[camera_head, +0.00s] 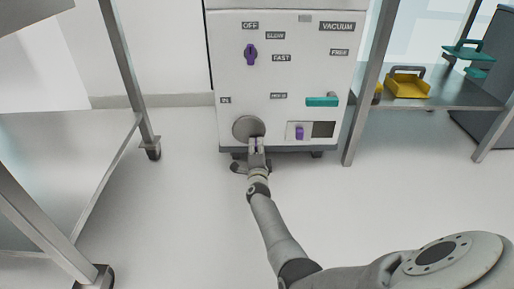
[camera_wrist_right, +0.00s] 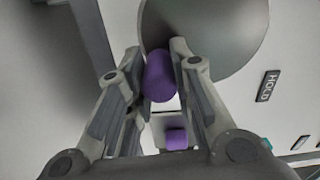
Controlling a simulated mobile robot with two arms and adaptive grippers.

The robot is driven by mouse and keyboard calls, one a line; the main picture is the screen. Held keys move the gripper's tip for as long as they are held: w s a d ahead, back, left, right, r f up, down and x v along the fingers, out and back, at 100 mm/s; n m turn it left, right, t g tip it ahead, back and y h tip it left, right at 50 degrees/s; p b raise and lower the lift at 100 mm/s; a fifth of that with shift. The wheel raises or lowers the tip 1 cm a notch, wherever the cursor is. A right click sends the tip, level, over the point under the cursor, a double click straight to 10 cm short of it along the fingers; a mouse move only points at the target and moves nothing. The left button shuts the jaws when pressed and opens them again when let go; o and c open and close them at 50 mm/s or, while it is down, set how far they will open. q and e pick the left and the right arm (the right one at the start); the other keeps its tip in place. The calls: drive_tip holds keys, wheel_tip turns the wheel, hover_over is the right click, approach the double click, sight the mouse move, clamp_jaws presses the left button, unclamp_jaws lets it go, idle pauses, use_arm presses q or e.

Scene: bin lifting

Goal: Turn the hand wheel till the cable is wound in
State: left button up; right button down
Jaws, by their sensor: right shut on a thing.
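The hand wheel (camera_head: 243,125) is a grey disc low on the front of a white cabinet. In the right wrist view the wheel (camera_wrist_right: 215,35) fills the top, with a purple handle knob (camera_wrist_right: 160,75) standing out from it. My right gripper (camera_head: 257,146) reaches up to the lower right part of the wheel. In the wrist view the fingers of the right gripper (camera_wrist_right: 160,82) are shut on the purple knob, one on each side. My left gripper is not in view. I cannot see a cable.
The cabinet (camera_head: 285,75) also carries a purple switch (camera_head: 250,54), a teal handle (camera_head: 322,101) and a small purple slider (camera_head: 299,132). A metal table (camera_head: 65,150) stands left. A shelf (camera_head: 455,98) with a yellow tray (camera_head: 408,85) stands right. The floor between is clear.

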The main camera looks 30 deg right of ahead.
drive_tip(key=c, duration=1.3)
unclamp_jaws()
drive_tip(key=shift+o, duration=0.2)
